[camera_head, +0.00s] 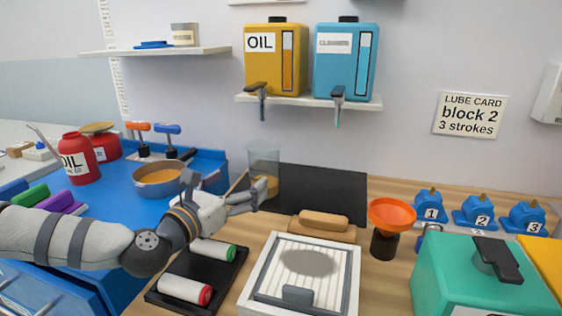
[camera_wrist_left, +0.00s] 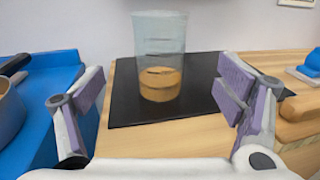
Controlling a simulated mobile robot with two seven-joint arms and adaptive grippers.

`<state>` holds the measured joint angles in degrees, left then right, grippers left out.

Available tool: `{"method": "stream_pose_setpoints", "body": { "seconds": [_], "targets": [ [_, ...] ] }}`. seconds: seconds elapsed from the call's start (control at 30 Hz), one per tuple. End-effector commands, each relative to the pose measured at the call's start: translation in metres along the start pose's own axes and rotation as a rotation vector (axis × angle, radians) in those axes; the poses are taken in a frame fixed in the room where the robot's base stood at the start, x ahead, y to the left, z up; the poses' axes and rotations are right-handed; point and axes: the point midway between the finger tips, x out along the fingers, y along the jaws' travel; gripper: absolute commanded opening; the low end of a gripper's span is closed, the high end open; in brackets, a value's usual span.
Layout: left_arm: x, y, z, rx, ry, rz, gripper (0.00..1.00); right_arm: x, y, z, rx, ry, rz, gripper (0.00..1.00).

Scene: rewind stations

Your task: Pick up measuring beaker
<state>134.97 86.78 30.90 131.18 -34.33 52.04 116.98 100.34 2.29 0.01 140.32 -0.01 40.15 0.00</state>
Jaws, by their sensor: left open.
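The measuring beaker (camera_head: 264,162) is a clear upright cylinder with amber liquid in its bottom part. It stands on a black mat (camera_head: 335,190) at the back of the wooden bench. In the left wrist view the beaker (camera_wrist_left: 159,60) is ahead, a little left of the middle between the fingers. My left gripper (camera_head: 250,190) is open and empty, just in front of the beaker and apart from it. In the left wrist view its two fingers (camera_wrist_left: 165,92) are spread wide. In the head view the gripper hides part of the beaker's lower front. My right gripper is not in view.
An orange funnel (camera_head: 392,213), a wooden-handled block (camera_head: 323,222) and a white framed tray (camera_head: 256,281) stand right and front. A black tray (camera_head: 224,275) with rolls lies below my arm. An orange-filled pan (camera_head: 158,180) stands left. Dispenser taps (camera_head: 338,94) hang above the mat.

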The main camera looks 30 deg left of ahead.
Motion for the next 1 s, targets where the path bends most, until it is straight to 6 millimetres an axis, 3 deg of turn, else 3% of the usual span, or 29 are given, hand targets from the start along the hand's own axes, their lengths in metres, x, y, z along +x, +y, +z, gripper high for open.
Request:
{"method": "stream_pose_setpoints", "body": {
  "seconds": [0.2,0.6,0.9,1.0],
  "targets": [
    [0.044,-0.001,-0.006,0.007,0.008,-0.002,0.86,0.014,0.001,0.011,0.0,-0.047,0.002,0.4],
    [0.11,0.0,0.003,0.005,0.001,-0.001,0.86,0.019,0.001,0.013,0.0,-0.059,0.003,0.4],
    [0.12,0.001,0.004,0.0,0.0,0.0,0.86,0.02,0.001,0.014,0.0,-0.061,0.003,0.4],
    [0.12,0.001,0.004,0.0,0.0,0.0,0.66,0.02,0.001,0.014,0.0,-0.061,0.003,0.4]
  ]
}}
